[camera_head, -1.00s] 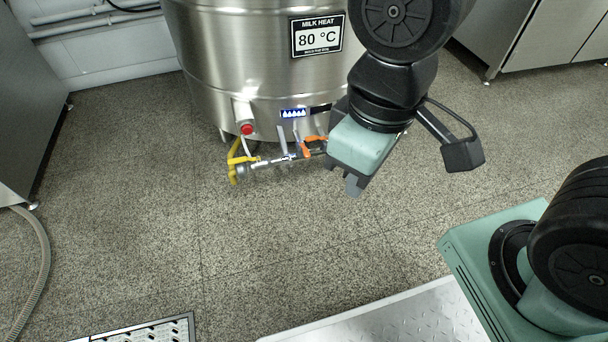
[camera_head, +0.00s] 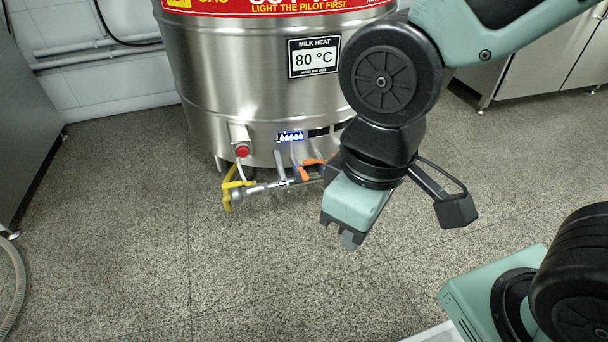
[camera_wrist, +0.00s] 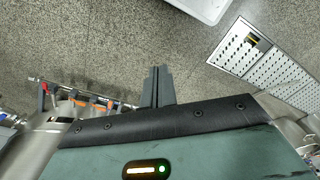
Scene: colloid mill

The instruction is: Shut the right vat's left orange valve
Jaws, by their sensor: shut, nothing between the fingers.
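A steel vat (camera_head: 250,85) with an 80 °C sign stands in the head view; no second vat shows there to tell left from right. A gas pipe (camera_head: 270,186) runs along its lower front. Two orange valve handles sit on the pipe's right part: one lower left (camera_head: 302,174), one upper right (camera_head: 313,161), partly hidden by my arm. Both orange handles also show in the wrist view, one at left (camera_wrist: 82,98), one at right (camera_wrist: 110,104). My gripper (camera_head: 349,241) is shut and empty, pointing down in front and right of the valves, apart from them.
A steel cabinet (camera_head: 540,70) stands back right. Open floor lies in front of the vat.

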